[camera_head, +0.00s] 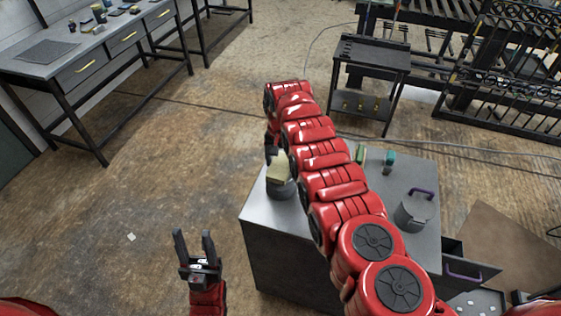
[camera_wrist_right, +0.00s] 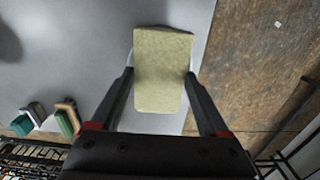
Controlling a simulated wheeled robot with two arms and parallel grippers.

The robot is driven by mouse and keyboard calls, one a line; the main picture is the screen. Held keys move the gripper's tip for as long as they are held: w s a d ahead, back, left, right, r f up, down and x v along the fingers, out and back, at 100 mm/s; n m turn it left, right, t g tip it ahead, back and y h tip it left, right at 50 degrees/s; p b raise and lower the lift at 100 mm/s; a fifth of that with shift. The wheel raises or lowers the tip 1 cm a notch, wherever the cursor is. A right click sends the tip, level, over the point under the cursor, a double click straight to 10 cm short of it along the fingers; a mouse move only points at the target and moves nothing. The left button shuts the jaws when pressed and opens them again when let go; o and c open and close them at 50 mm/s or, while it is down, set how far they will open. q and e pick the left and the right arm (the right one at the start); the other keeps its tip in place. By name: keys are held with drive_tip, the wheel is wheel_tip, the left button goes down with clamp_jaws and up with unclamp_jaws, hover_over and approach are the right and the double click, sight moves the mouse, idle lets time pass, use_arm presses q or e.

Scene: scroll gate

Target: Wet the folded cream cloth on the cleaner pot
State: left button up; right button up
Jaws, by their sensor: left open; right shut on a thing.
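The folded cream cloth (camera_head: 279,168) is between the fingers of my right gripper (camera_wrist_right: 160,75), which is shut on it. In the right wrist view the cloth (camera_wrist_right: 163,60) hangs as a thick pale slab. A dark grey pot (camera_head: 280,190), apparently the cleaner pot, stands near the left edge of the grey cabinet top, directly below the cloth in the head view. In the wrist view the cloth hides most of it, with a pale rim showing around. I cannot tell whether they touch. My left gripper (camera_head: 195,246) is open and empty, left of the cabinet.
The grey cabinet top (camera_head: 345,242) also carries a grey pot with a purple handle (camera_head: 413,210), a teal item (camera_head: 389,161) and a green item (camera_head: 360,153). An open drawer (camera_head: 470,268) juts out at right. A workbench (camera_head: 90,65) stands far left, with clear floor between.

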sight(280, 165)
drive_tip(key=shift+f+b, duration=0.9)
drive_tip(key=shift+f, duration=0.1)
idle(0.6)
drive_tip(key=shift+r, duration=0.1)
idle(0.5)
wheel_tip(280, 165, up, 5)
drive_tip(key=p, duration=0.4)
drive_tip(key=shift+p, duration=0.35)
drive_tip(key=shift+r+p, duration=0.4)
drive_tip(key=shift+r, duration=0.55)
